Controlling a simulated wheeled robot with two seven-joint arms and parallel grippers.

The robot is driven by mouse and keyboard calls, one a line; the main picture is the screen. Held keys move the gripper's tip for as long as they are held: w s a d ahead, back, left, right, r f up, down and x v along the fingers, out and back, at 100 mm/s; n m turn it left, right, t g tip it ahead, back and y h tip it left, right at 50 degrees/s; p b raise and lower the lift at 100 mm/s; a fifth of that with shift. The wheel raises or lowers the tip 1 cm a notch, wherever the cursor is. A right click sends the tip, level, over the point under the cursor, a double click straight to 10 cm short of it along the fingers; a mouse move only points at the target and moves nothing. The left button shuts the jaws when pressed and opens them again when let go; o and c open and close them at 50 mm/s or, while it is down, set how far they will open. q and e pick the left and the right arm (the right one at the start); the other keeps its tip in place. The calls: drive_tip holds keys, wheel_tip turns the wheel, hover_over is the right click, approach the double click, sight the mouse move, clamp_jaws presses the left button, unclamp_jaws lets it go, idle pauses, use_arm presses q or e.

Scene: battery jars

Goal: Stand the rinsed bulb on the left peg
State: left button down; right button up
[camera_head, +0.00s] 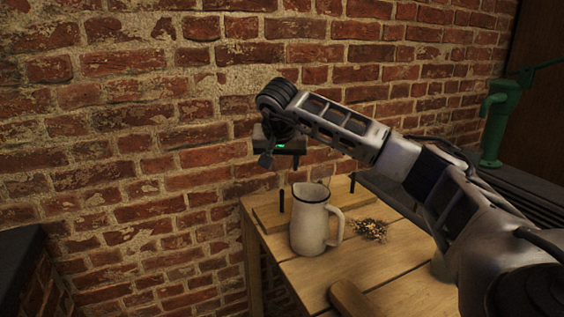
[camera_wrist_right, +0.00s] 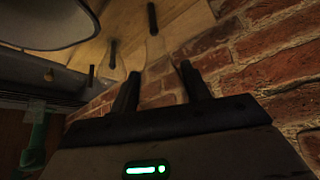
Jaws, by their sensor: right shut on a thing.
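My right gripper (camera_head: 280,163) hangs above the table's far left corner, above and slightly left of the left peg (camera_head: 281,200). In the right wrist view its two dark fingers (camera_wrist_right: 160,85) stand apart with a faint, clear glass shape between them, apparently the bulb (camera_wrist_right: 156,52); its outline is hard to make out. The dark pegs stand upright on a wooden board (camera_head: 265,216); the right peg (camera_head: 352,183) shows behind the jug. Pegs also show in the right wrist view, one of them the nearest peg (camera_wrist_right: 152,18), apart from the fingers. My left gripper is not in view.
A white enamel jug (camera_head: 311,226) with a dark rim stands just in front of the peg board. A small dried heap (camera_head: 370,230) and a wooden object (camera_head: 350,298) lie on the table (camera_head: 405,295). A brick wall (camera_head: 120,150) is close behind. A green pump (camera_head: 494,125) stands at right.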

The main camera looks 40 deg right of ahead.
sight(281, 185)
drive_tip(key=shift+f+b, duration=0.55)
drive_tip(key=shift+f, duration=1.05)
drive_tip(key=shift+f+b, duration=0.5)
drive_tip(key=shift+f, duration=0.7)
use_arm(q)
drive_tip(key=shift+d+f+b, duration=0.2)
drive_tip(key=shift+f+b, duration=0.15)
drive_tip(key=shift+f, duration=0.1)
use_arm(e)
drive_tip(key=shift+f, duration=0.8)
drive_tip(key=o, duration=1.2)
drive_tip(key=shift+c, duration=0.2)
use_arm(q)
drive_tip(key=shift+p, duration=0.45)
use_arm(e)
drive_tip(key=v, duration=1.5)
drive_tip(key=shift+s+r, duration=0.2)
drive_tip(key=shift+r, duration=0.15)
